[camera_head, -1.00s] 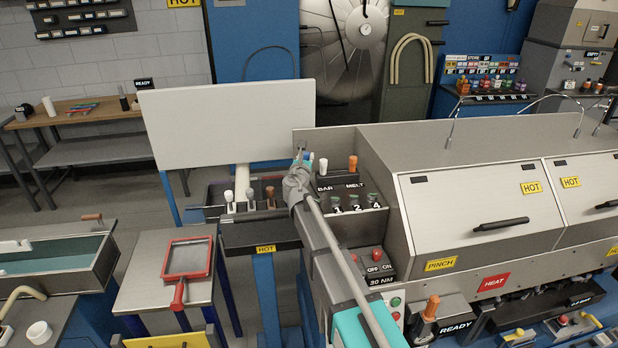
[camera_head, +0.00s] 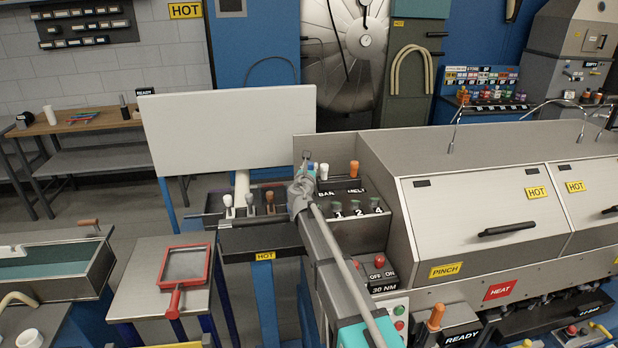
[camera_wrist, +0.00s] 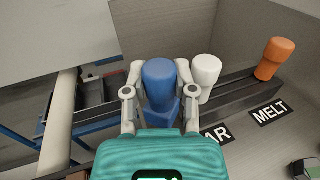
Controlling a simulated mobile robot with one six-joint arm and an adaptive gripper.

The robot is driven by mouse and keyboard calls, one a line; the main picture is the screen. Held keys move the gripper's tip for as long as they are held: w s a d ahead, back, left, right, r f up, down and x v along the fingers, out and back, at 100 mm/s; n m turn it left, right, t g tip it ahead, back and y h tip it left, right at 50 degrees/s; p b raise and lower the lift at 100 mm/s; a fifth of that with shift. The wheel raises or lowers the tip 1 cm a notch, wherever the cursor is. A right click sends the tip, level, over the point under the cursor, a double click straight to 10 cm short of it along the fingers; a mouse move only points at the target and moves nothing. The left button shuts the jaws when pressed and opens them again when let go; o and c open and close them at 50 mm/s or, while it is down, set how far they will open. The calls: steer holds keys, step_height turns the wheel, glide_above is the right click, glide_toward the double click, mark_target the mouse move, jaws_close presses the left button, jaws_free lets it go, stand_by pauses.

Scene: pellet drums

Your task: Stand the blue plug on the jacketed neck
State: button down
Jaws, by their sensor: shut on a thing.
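A blue plug (camera_wrist: 160,82) with a rounded top stands upright between the two fingers of my gripper (camera_wrist: 146,98) in the wrist view. The fingers are shut on its sides. Below it is a wider blue part (camera_wrist: 166,114); I cannot tell whether it belongs to the plug or to a seat under it. In the head view my gripper (camera_head: 304,178) is at the left end of the dark rack, mostly hidden by my own wrist. I cannot pick out the jacketed neck with certainty.
A white plug (camera_wrist: 205,72) stands close right of the blue one, and an orange plug (camera_wrist: 274,58) farther right, along a dark rack (camera_wrist: 235,92) marked BAR and MELT. A grey panel (camera_head: 235,130) rises behind on the left. Several small levers (camera_head: 250,200) stand left of my gripper.

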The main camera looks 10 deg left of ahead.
steer(key=shift+w+d+f+b, duration=0.1)
steer(key=shift+w+f+b, duration=0.2)
steer(key=shift+f, duration=0.15)
steer(key=shift+f+b, duration=1.4)
steer(key=shift+f, duration=0.15)
steer(key=c, duration=0.7)
jaws_free()
steer(key=shift+r, duration=0.25)
steer(key=s, duration=1.2)
steer(key=shift+a, duration=0.35)
steer(key=shift+f, duration=0.1)
